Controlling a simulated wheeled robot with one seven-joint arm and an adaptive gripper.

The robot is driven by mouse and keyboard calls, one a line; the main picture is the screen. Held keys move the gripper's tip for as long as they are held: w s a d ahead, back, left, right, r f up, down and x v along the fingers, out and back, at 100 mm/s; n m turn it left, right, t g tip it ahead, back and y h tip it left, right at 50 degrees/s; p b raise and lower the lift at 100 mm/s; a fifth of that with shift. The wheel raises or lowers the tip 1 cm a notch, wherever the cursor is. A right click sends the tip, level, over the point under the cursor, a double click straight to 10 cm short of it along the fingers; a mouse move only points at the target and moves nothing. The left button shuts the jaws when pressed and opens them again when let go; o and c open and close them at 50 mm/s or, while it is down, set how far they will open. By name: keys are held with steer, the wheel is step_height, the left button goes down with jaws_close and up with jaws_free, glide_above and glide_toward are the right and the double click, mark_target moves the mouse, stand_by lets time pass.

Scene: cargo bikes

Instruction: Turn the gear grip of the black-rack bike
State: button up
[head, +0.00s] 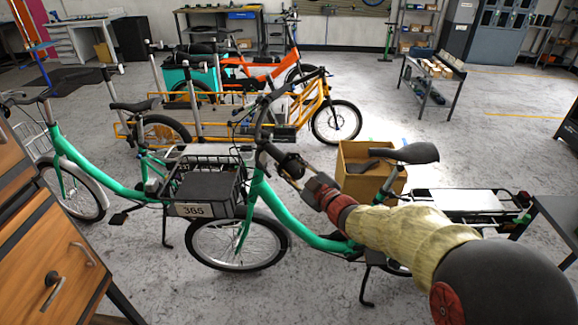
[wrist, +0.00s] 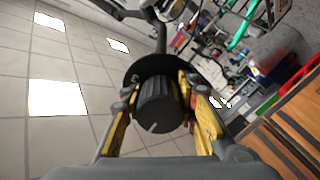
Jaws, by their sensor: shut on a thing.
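A green step-through bike (head: 291,226) stands nearest me in the head view, with a black crate (head: 207,192) marked 365 at its front wheel. Its dark handlebar (head: 265,118) rises above the frame. My gripper (head: 289,164) is at the handlebar's near end. In the wrist view the ribbed black gear grip (wrist: 157,108) sits between the yellow-sided fingers of my gripper (wrist: 158,100), which is shut on it. A pale mark shows low on the grip's end. A dark round collar is behind the grip. In the head view my gripper hides the grip.
Another green bike (head: 105,187) stands close on the left. A wooden drawer cabinet (head: 50,255) is at the near left. A cardboard box (head: 352,180) is behind the near bike's saddle (head: 405,153). Orange cargo bikes stand farther back. Floor is open at the back right.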

steer(key=o, duration=1.2)
steer(key=v, duration=1.2)
